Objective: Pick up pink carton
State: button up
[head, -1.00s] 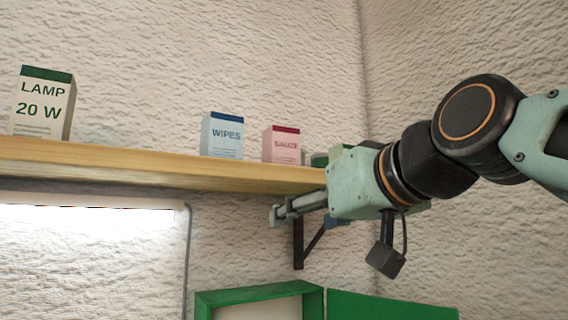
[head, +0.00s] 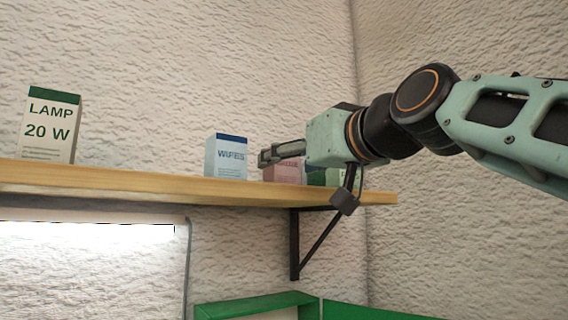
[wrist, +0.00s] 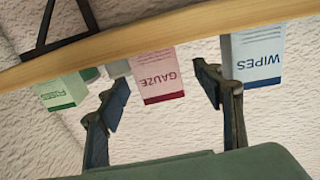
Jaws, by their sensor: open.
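The pink carton (wrist: 158,78), labelled GAUZE, stands on the wooden shelf (head: 130,180). In the wrist view it appears upside down, between the two fingers of my gripper (wrist: 165,98) and beyond their tips. In the head view my gripper (head: 264,158) is at shelf height and covers the upper part of the pink carton (head: 283,173). The fingers are spread wide with nothing between them that they touch. Whether the fingertips reach alongside the carton is hard to tell.
A blue-and-white WIPES carton (head: 226,157) stands close to the left of the pink one. A green carton (head: 326,177) is to its right, partly hidden. A LAMP carton (head: 50,125) stands far left. A black bracket (head: 296,245) supports the shelf; a green frame (head: 255,305) is below.

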aim_at(288, 160)
jog(key=x, duration=0.2)
jog(key=p+x, duration=0.1)
jog(key=x, duration=0.1)
jog(key=shift+w+r, duration=0.2)
jog(key=shift+r, duration=0.05)
jog(key=shift+s, duration=0.1)
jog(key=shift+c, duration=0.3)
jog(key=c, duration=1.2)
jog(key=shift+r, duration=0.15)
notch_tip(288, 160, up, 8)
jog(key=shift+d+p, duration=0.1)
jog(key=shift+p, duration=0.4)
jog(key=shift+r, duration=0.85)
